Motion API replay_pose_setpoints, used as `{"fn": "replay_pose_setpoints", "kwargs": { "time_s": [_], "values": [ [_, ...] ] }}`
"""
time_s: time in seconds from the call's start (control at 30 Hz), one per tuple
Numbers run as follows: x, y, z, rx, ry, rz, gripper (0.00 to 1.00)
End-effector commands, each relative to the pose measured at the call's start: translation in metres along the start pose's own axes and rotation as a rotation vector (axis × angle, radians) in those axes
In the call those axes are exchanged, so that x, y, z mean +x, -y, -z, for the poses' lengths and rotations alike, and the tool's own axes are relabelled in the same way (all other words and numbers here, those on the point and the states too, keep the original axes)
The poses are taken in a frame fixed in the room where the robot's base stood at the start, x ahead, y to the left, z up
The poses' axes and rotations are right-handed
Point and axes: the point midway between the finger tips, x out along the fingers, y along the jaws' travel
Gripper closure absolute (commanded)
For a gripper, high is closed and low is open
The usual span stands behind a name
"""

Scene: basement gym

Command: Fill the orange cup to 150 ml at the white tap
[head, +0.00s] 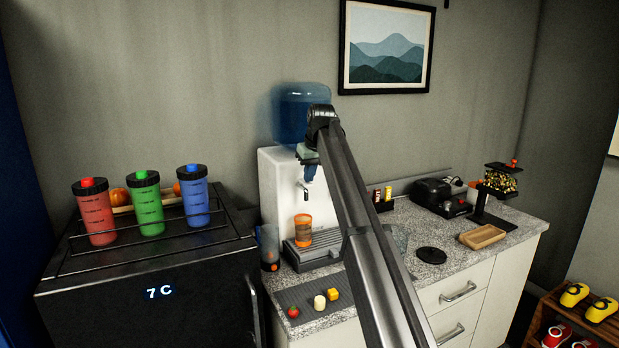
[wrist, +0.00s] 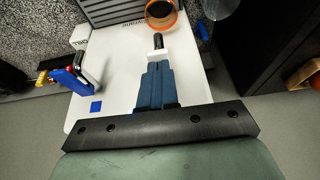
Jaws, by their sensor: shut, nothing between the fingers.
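The orange cup (head: 303,231) stands upright on the grey drip tray (head: 312,258) of the white water dispenser (head: 282,183), below its tap (head: 306,192). The cup is see-through and looks darker lower down; I cannot read a level. The wrist view shows its orange rim (wrist: 176,20) at the top edge, partly cut off. My gripper (head: 309,172) points down at the dispenser's front, above the cup. Its blue fingers (wrist: 156,66) are shut and empty, close to a small white tap part (wrist: 158,54). I cannot tell whether they touch it.
A blue bottle (head: 302,112) sits atop the dispenser. A clear tumbler (head: 269,248) stands left of the drip tray. Small foods lie on a dark mat (head: 308,289) in front. My arm hides part of the counter.

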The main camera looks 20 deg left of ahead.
Motion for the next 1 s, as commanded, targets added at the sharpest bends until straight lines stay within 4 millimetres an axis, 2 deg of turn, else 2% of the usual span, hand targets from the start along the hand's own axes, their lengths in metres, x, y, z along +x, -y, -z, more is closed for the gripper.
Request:
{"fn": "replay_pose_setpoints", "kwargs": {
  "time_s": [0.37, 0.53, 0.73, 1.0],
  "values": [
    [-0.002, 0.000, 0.001, 0.000, 0.000, 0.000, 1.00],
    [-0.011, 0.000, 0.005, 0.000, 0.000, 0.000, 1.00],
    [-0.042, -0.001, 0.018, 0.000, -0.001, 0.000, 1.00],
    [-0.095, -0.001, 0.021, 0.001, -0.002, -0.001, 1.00]
  ]
}}
